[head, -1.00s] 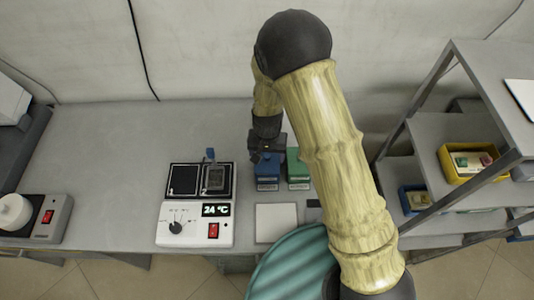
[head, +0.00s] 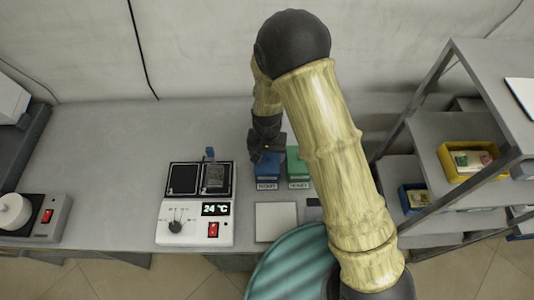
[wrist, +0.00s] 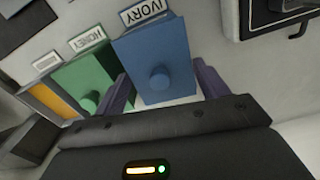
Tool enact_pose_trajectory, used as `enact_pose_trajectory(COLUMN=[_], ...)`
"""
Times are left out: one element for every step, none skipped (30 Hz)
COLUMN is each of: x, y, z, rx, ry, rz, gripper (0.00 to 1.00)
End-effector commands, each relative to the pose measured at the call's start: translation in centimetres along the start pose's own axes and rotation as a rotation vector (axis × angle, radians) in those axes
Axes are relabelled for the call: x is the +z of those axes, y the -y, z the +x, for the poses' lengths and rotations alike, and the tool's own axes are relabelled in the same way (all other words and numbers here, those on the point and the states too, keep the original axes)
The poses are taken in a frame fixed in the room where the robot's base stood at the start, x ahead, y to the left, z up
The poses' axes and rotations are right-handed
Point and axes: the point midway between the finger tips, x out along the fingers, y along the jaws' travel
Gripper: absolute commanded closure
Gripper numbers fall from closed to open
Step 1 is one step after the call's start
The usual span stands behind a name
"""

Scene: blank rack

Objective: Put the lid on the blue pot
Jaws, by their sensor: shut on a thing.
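The blue pot (head: 268,171) stands on the bench with an IVORY label on its front. In the wrist view, its blue lid (wrist: 153,57) with a round knob fills the space between my purple fingers. My gripper (wrist: 162,78) is shut on the lid's sides, and it also shows in the head view (head: 267,154). The lid is over the pot and hides its opening. I cannot tell whether the lid rests fully on the rim.
A heater with a 24 °C display (head: 197,218) is to the left, and a white plate (head: 276,222) lies in front. A shelf rack (head: 440,130) stands right.

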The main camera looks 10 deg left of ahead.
Motion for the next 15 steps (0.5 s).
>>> enact_pose_trajectory(x=[-0.02,-0.02,-0.02,-0.02,-0.03,-0.02,-0.01,0.0,0.0,0.01,0.01,0.0,0.0,0.0,0.0], y=[-0.04,-0.04,-0.05,-0.06,-0.06,-0.06,-0.04,-0.03,-0.02,-0.02,-0.02,-0.02,-0.02,-0.02,-0.03], z=[0.03,0.06,0.1,0.15,0.19,0.25,0.29,0.32,0.34,0.35,0.35,0.35,0.35,0.35,0.34], rx=[0.0,0.0,0.001,0.001,0.001,0.001,0.001,0.001,0.001,0.001,0.001,0.001,0.001,0.001,0.001], ry=[0.0,0.0,0.0,0.0,0.0,0.0,0.0,0.001,0.001,0.001,0.001,0.0,0.0,0.0,0.0], rz=[0.002,0.002,0.002,0.002,0.002,0.002,0.002,0.001,0.001,0.001,0.001,0.001,0.001,0.001,0.002], gripper=[0.48,0.48,0.48,0.48,0.48,0.48,0.48,0.48,0.48,0.48,0.48,0.48,0.48,0.48,0.48])
